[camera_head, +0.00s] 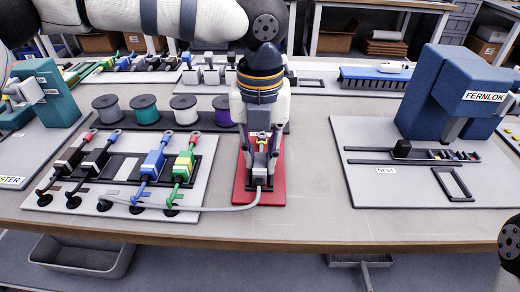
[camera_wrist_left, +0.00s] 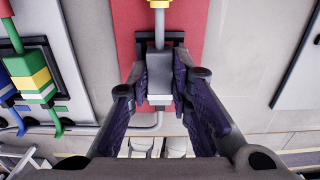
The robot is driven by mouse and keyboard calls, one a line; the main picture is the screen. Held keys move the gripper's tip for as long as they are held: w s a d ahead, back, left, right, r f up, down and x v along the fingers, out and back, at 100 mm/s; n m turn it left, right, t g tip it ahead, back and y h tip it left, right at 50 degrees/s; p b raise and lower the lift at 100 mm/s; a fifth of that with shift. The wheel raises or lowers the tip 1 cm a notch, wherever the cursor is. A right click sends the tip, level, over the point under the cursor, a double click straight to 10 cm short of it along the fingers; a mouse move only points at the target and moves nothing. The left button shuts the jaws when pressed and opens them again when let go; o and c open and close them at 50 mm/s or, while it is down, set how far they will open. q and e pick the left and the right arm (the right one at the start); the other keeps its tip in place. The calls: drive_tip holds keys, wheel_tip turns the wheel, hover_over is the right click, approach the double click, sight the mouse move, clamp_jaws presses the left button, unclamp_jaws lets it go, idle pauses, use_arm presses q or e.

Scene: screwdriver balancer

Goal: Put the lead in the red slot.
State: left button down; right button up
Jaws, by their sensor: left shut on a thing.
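The lead is a grey plug body (camera_head: 260,174) with a yellow front part and a grey cable. The cable curves left across the table to the grey board. The plug lies over the red plate (camera_head: 240,187), which bears a black slot frame (camera_wrist_left: 175,37). My left gripper (camera_head: 261,160) comes down from above and is shut on the plug. In the left wrist view, the plug (camera_wrist_left: 159,88) sits between the two dark finger pads, in line with the black frame. I cannot tell whether it is fully seated. My right gripper is not in view.
Black, blue and green plugs stand on the grey board at left, with a green one (camera_head: 183,167) nearest the red plate. Several spools (camera_head: 145,109) stand behind. A blue FERNLOK machine (camera_head: 450,95) and its nest board (camera_head: 357,190) are at right. Bare table lies between.

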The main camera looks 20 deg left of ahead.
use_arm(q)
drive_tip(key=c, duration=1.4)
unclamp_jaws()
drive_tip(key=shift+o, duration=0.2)
wheel_tip(320, 180, up, 12)
